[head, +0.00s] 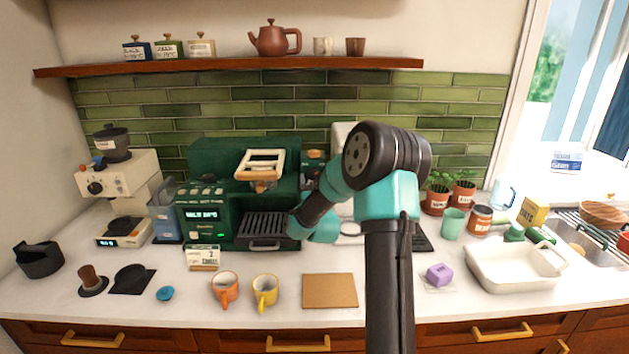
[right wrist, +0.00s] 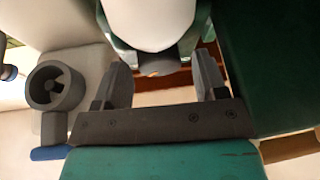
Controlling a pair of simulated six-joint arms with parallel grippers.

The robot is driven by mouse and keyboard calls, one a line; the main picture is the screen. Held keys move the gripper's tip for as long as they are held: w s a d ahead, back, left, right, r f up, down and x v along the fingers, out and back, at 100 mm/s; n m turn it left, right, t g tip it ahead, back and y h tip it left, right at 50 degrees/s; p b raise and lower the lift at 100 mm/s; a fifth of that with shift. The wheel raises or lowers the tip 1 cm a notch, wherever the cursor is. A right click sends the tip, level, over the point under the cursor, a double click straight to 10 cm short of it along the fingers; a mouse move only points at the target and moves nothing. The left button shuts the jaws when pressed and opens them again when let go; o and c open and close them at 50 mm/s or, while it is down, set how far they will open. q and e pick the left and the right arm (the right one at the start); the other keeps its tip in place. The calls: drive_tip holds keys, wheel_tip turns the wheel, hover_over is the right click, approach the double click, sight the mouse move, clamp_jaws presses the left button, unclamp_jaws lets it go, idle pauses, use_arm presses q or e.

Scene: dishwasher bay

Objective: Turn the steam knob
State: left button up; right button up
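The dark green espresso machine (head: 208,212) stands against the tiled wall, with a lit display and a slatted drip tray (head: 268,228). My right arm covers its right side in the head view, and I cannot make out the steam knob for certain there. The right gripper is hidden behind my arm in that view. In the right wrist view my right gripper (right wrist: 160,78) is open, its fingers wide apart. My left gripper is out of view.
An orange mug (head: 224,290) and a yellow mug (head: 265,291) stand before the machine, beside a brown board (head: 330,291). A cream grinder (head: 122,190) is at left. A purple block (head: 439,274) and white dish (head: 512,273) are at right.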

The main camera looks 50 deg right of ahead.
drive_tip(key=shift+s, duration=0.1)
drive_tip(key=v, duration=1.7)
drive_tip(key=shift+a, duration=0.2)
idle(6.0)
